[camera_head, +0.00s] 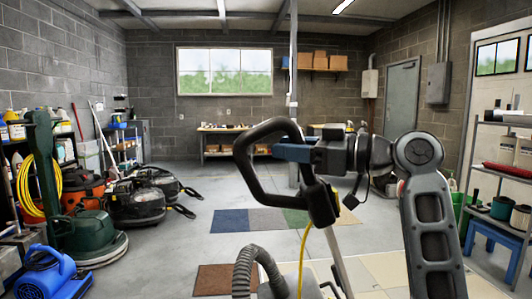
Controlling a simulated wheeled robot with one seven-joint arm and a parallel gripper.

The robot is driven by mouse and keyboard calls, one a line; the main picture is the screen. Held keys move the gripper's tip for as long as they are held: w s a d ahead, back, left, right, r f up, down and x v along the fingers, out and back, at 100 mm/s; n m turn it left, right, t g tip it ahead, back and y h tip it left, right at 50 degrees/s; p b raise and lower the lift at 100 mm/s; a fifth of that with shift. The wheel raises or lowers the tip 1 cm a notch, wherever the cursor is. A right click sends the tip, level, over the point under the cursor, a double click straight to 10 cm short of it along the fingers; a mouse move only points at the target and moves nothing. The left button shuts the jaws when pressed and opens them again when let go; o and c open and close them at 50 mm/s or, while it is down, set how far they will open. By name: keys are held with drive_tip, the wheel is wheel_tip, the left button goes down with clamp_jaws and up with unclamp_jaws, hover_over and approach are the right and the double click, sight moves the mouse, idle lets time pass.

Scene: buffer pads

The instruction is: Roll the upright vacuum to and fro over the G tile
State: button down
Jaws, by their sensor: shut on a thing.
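The upright vacuum's black loop handle (246,165) stands in the middle of the view, with a grey hose (243,268) and a yellow cord (304,245) below it. My gripper (290,153) reaches in from the right and is shut on the handle's upper right side. The vacuum's lower body and floor head are cut off or hidden at the bottom edge. Blue, grey and green floor tiles (230,221) lie in a row beyond the handle. A brown tile (215,279) lies nearer, and pale tiles (393,267) lie at right. I can read no letter, so cannot tell which is G.
Floor machines (135,203) and a green scrubber (85,240) stand at left, with a blue blower (55,275) in front. Shelving (500,170) and a blue stool (492,243) stand at right. The grey floor left of the tiles is clear.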

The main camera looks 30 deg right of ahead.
drive_tip(key=s+d+b, duration=0.1)
drive_tip(key=s+d, duration=0.3)
drive_tip(key=d, duration=0.6)
drive_tip(key=s+d+b, duration=0.1)
drive_tip(key=s+d, duration=0.3)
drive_tip(key=d, duration=0.7)
drive_tip(key=s+d+b, duration=0.1)
drive_tip(key=s+d, duration=0.3)
drive_tip(key=d, duration=0.7)
drive_tip(key=shift+d, duration=0.25)
drive_tip(key=c, duration=1)
unclamp_jaws()
drive_tip(key=shift+o, duration=0.6)
drive_tip(key=shift+w, duration=0.1)
drive_tip(key=v, duration=0.7)
drive_tip(key=shift+s+d, duration=0.2)
drive_tip(key=shift+s, duration=0.15)
